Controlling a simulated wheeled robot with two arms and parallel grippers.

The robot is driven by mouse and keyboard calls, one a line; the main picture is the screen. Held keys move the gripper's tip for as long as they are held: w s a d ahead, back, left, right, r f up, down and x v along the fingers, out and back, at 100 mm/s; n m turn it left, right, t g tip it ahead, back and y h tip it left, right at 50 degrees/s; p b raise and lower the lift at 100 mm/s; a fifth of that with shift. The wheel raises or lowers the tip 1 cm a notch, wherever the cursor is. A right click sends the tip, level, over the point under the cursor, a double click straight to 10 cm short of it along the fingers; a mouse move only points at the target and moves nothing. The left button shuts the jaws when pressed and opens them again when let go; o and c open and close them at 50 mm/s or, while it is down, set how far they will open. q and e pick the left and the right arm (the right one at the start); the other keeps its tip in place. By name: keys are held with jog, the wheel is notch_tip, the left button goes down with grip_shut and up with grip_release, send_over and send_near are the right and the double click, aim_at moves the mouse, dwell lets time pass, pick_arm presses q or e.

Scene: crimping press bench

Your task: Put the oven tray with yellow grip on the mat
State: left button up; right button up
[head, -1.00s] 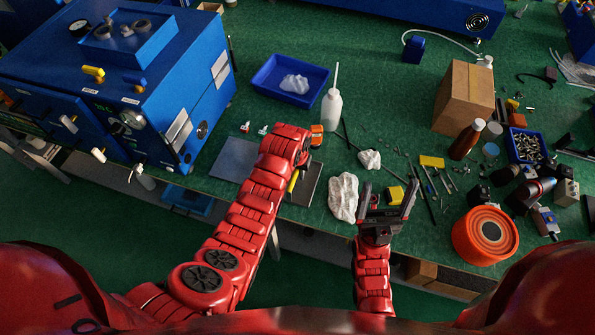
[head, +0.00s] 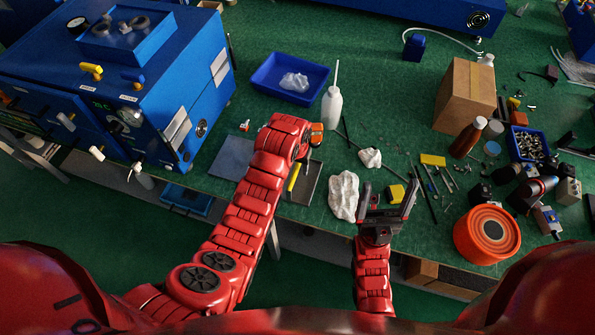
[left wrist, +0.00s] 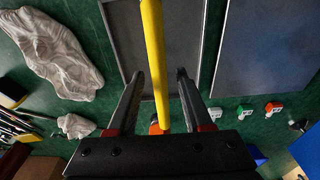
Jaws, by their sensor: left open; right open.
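The oven tray is a dark grey flat plate, partly hidden by my left arm in the head view (head: 311,184). Its yellow grip (head: 293,178) runs along it. In the left wrist view the grip (left wrist: 153,50) passes between the open fingers of my left gripper (left wrist: 160,75), with the tray (left wrist: 187,45) beyond it. I cannot tell whether the fingers touch the grip. The mat, a blue-grey rectangle (head: 231,158), lies bare just left of the tray; it also shows in the left wrist view (left wrist: 265,50). My right gripper (head: 389,193) is open and empty above the bench's front edge.
A blue press (head: 140,85) stands left of the mat. A blue bin (head: 265,78) with a white cloth and a white bottle (head: 332,108) stand behind. A crumpled white cloth (head: 344,196) lies right of the tray. Several tools and an orange tub (head: 486,234) are further right.

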pick_arm(q)
notch_tip(320, 180, up, 3)
jog(key=shift+s+a+r+b, duration=0.1)
jog(key=shift+s+b, duration=0.05)
jog(key=shift+b, duration=0.35)
jog(key=r+p, duration=0.2)
jog(key=r, duration=0.1)
jog(key=r+p, duration=0.1)
jog(key=shift+s+r, duration=0.2)
jog(key=shift+s, duration=0.1)
jog(key=shift+s+r+p, duration=0.15)
jog(key=shift+r+p, duration=0.5)
jog(key=shift+p, duration=0.25)
jog(key=shift+f, duration=0.1)
